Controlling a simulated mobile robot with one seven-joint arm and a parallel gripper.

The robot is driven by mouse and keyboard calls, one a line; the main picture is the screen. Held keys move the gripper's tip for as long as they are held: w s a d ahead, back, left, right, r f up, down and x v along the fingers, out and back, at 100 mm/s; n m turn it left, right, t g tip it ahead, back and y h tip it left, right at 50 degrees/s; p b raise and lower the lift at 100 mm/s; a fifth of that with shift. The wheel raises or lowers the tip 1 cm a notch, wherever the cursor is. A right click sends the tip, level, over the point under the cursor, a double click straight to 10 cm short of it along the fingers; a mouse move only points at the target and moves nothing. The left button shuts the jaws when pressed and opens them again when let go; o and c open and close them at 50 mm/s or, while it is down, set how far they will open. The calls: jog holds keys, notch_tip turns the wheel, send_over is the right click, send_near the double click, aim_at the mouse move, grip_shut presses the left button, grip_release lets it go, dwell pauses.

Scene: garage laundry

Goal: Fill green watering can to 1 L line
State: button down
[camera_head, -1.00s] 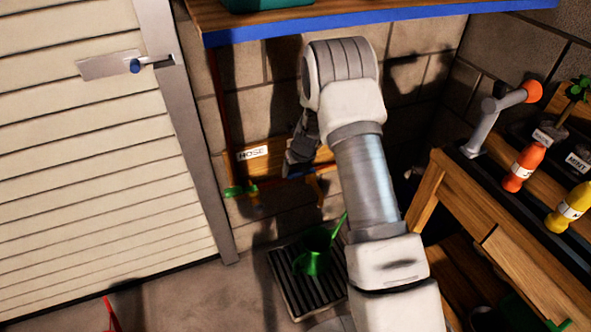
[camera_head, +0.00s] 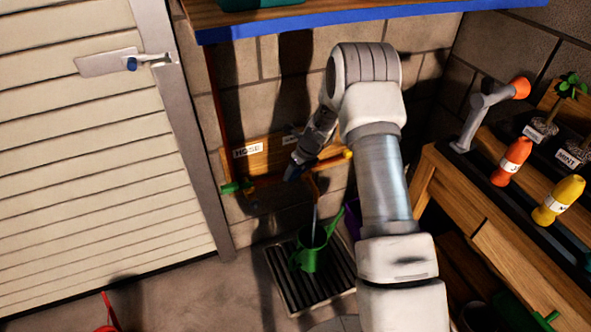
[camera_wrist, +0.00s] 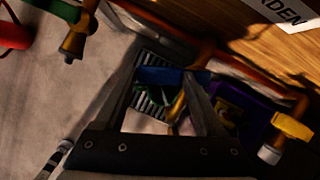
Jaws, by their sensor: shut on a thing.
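The green watering can (camera_head: 309,256) stands upright on a dark slatted drain grate (camera_head: 283,282) on the floor below the wall taps. A thin pale-blue stream (camera_head: 314,212) falls from the middle tap's spout toward its open top. The water level and the 1 L line cannot be made out. My gripper (camera_head: 298,166) is at the middle tap. In the wrist view, my gripper (camera_wrist: 168,80) is shut on the blue tap handle (camera_wrist: 160,74). The brass spout (camera_wrist: 177,106) shows below it, and the can is mostly hidden there.
A green-handled tap (camera_head: 232,187) is left by the HOSE sign (camera_head: 249,150); a yellow-handled tap (camera_head: 346,155) is right. A purple container (camera_head: 352,217) stands behind the can. A blue-edged shelf (camera_head: 350,22) hangs above. A wooden bench (camera_head: 445,190) with bottles stands right.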

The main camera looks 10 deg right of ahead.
jog(key=shift+s+d+n, duration=0.25)
jog(key=shift+n, duration=0.35)
jog(key=shift+y, duration=0.3)
grip_release()
jog(key=p+v, duration=0.6)
jog(key=v, duration=1.1)
jog(key=shift+w+r, duration=0.25)
jog(key=shift+r, duration=0.1)
